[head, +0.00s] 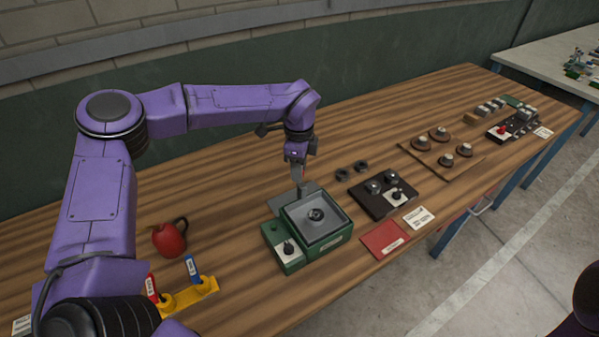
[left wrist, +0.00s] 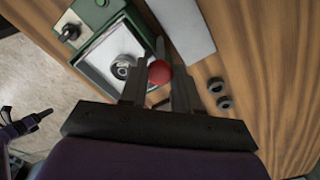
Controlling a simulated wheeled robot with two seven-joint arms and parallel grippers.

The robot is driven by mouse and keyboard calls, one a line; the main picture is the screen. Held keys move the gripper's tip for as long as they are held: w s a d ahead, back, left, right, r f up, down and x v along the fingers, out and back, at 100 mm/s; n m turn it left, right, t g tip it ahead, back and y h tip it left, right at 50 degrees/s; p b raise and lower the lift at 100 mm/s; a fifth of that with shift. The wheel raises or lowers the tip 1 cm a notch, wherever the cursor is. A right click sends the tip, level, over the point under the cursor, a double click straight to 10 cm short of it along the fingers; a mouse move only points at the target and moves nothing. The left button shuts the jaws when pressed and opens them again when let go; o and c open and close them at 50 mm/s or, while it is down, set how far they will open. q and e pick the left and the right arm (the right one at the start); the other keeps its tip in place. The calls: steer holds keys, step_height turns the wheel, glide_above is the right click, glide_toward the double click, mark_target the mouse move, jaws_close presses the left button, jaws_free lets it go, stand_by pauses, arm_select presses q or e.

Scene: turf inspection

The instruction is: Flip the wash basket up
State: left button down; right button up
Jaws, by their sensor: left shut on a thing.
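The wash station is a green box (head: 296,258) with a square grey tray (head: 328,238), holding a round metal part (head: 315,214). A light grey plate (head: 290,204) lies flat behind the tray. It also shows in the left wrist view (left wrist: 182,25). My left gripper (head: 299,187) points down at the tray's back edge. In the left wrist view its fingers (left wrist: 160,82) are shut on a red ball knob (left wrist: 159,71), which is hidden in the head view. I cannot tell how the knob joins the basket. My right gripper (left wrist: 28,118) shows small and dark, its jaw state unclear.
A red kettle-like object (head: 169,239) and a yellow holder (head: 190,296) with red and blue tags stand left. Two dark rings (head: 351,170), a black knob panel (head: 375,207) and a red card (head: 384,240) lie right. A wall runs behind the bench.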

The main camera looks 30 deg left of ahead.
arm_select(q)
steer(key=c, duration=0.8)
jaws_free()
steer(key=shift+r, duration=0.2)
steer(key=shift+c, duration=0.2)
steer(key=shift+r, duration=0.25)
step_height(320, 180, up, 10)
steer(key=b, duration=0.3)
steer(key=shift+s, duration=0.1)
steer(key=shift+d, duration=0.1)
